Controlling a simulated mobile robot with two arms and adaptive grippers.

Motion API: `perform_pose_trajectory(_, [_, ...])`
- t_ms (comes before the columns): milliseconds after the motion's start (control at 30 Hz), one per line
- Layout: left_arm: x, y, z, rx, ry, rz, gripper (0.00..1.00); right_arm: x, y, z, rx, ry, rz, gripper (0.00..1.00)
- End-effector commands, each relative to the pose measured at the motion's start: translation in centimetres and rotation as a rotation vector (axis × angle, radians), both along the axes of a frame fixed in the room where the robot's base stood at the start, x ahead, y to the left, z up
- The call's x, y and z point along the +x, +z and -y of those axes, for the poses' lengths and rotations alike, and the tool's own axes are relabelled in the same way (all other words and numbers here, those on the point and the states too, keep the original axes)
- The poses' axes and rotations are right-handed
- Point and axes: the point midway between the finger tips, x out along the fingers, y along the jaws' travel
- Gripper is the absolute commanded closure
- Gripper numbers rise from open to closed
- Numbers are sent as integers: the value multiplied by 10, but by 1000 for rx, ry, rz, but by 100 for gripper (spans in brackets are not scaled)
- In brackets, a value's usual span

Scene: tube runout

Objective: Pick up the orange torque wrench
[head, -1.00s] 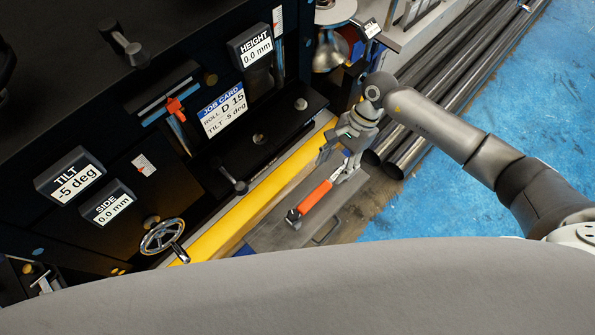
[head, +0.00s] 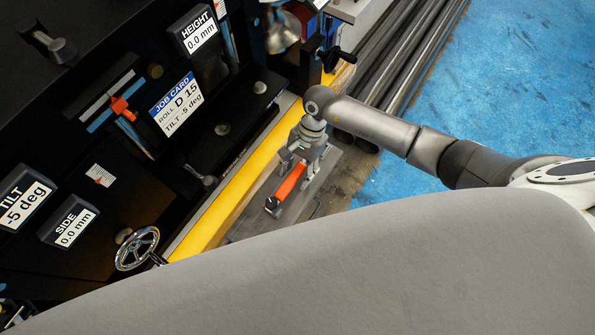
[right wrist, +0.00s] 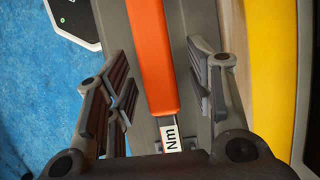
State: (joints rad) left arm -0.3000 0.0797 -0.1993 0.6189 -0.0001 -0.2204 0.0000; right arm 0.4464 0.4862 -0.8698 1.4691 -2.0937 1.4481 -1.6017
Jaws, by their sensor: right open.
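The orange torque wrench (head: 289,184) lies on a grey bench top (head: 249,224) beside the yellow rail. Its dark ratchet head points toward the lower left in the head view. My right gripper (head: 298,167) is over the wrench, with its fingers on either side of it. In the right wrist view the open fingers (right wrist: 165,95) straddle the wrench, whose orange handle (right wrist: 151,50) and white "Nm" label (right wrist: 171,138) show between them. The fingers look apart from the wrench. My left gripper is not in view.
A yellow rail (head: 235,186) and the black machine with its handwheel (head: 137,248) stand left of the bench. Dark pipes (head: 405,60) lie on the floor behind. Blue floor (head: 490,80) is clear on the right.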

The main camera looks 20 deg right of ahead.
Motion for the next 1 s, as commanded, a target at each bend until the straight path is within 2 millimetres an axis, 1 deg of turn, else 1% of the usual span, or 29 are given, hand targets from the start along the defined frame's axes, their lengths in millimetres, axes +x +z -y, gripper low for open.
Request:
perform_pose_trajectory(167, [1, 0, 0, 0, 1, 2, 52, 0, 0, 0, -1, -1, 0, 51])
perform_pose_trajectory(200, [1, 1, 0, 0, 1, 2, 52, 0, 0, 0, -1, -1, 0, 53])
perform_pose_trajectory(567, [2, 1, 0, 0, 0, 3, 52, 0, 0, 1, -1, -1, 0, 100])
perform_pose_trajectory(867, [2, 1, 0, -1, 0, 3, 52, 1, 1, 0, 1, -2, 1, 100])
perform_pose_trajectory(1000, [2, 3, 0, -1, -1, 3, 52, 1, 6, 0, 0, -1, 2, 100])
